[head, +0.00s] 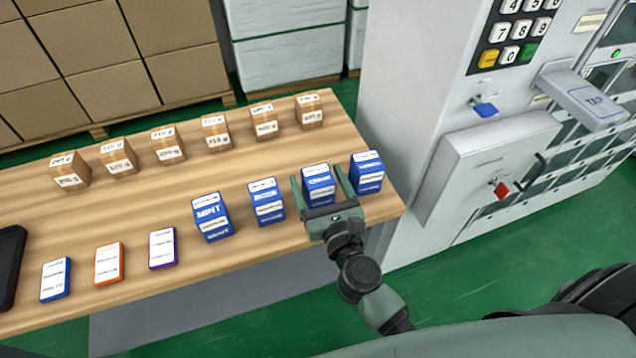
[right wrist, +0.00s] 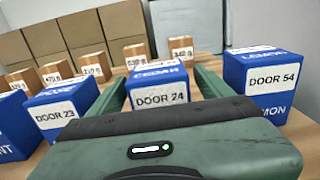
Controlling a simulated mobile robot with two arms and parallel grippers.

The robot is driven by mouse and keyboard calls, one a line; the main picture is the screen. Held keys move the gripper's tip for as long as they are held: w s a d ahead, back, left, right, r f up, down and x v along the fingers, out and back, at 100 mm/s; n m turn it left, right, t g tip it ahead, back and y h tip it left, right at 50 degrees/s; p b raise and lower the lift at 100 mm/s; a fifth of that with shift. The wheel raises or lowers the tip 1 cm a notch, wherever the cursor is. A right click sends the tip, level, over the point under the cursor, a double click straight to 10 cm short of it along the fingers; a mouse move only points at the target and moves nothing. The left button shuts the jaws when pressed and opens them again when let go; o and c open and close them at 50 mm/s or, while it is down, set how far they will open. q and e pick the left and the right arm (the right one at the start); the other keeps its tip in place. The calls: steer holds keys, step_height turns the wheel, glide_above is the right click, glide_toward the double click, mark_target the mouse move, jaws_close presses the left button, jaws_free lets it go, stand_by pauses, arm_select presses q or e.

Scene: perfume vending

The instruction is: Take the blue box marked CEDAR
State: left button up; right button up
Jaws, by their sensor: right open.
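The blue CEDAR box (right wrist: 158,92) stands upright in the right wrist view, with a white label reading DOOR 24. In the head view it is the third of the larger blue boxes (head: 318,184) from the left. My right gripper (head: 324,190) is open, with one finger on each side of this box. The gripper's body hides the lower part of the box in the right wrist view. I cannot tell whether the fingers touch it. My left gripper is not in view.
A LEMON box (right wrist: 265,82) marked DOOR 54 stands close on the right, a DOOR 23 box (right wrist: 62,108) on the left. A MINT box (head: 211,216) is farther left. Small brown boxes (head: 214,132) line the back of the wooden table (head: 60,215). A grey vending machine (head: 405,110) stands right.

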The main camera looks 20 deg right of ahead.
steer(key=c, duration=1.6)
